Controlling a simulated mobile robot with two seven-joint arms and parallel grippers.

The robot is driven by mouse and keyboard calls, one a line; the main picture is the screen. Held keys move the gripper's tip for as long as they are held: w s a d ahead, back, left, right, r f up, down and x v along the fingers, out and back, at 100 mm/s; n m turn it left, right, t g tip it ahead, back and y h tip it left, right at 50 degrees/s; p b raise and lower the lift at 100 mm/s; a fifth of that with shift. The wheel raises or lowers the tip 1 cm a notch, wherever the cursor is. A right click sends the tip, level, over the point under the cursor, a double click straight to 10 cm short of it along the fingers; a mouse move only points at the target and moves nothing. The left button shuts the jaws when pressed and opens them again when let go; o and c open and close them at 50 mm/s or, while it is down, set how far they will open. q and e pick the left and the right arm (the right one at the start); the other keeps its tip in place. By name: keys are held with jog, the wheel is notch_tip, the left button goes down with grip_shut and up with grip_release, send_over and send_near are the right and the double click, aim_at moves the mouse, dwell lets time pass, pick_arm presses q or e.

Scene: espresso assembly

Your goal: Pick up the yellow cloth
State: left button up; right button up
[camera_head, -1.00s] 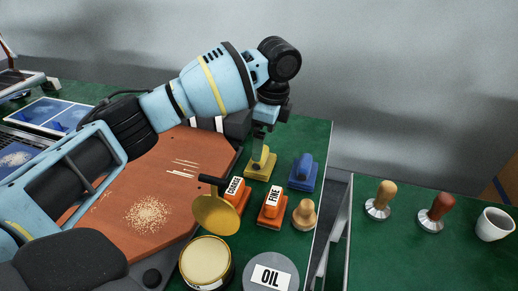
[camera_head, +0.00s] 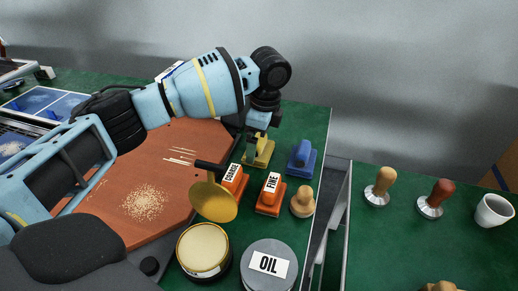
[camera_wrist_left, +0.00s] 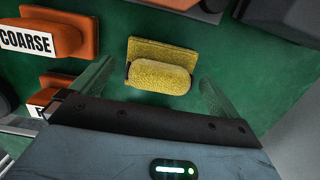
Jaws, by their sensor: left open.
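The yellow cloth (camera_head: 266,151) is a folded pad with a raised rounded grip on top. It lies on the green bench top, partly hidden by my left gripper in the head view. It shows whole in the left wrist view (camera_wrist_left: 163,72). My left gripper (camera_head: 255,147) points down at the cloth. In the left wrist view its two green-tinted fingers (camera_wrist_left: 154,88) are apart, one on each side of the cloth's grip, with gaps between. Nothing is held. My right gripper is not in view.
A blue pad (camera_head: 302,158) lies right of the cloth. The orange COARSE (camera_head: 234,182) and FINE (camera_head: 270,195) blocks, a wooden knob (camera_head: 303,202) and the OIL tin (camera_head: 268,265) stand nearer. A brown board (camera_head: 185,195) is left. A gap separates the right bench with tampers (camera_head: 377,188).

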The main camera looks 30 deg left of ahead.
pick_arm(q)
notch_tip(320, 180, down, 2)
jog(key=shift+a, duration=0.1)
jog(key=c, duration=1)
jog(key=shift+r, duration=0.1)
notch_tip(320, 180, up, 10)
jog(key=shift+f+p, duration=0.1)
jog(key=shift+p, duration=0.55)
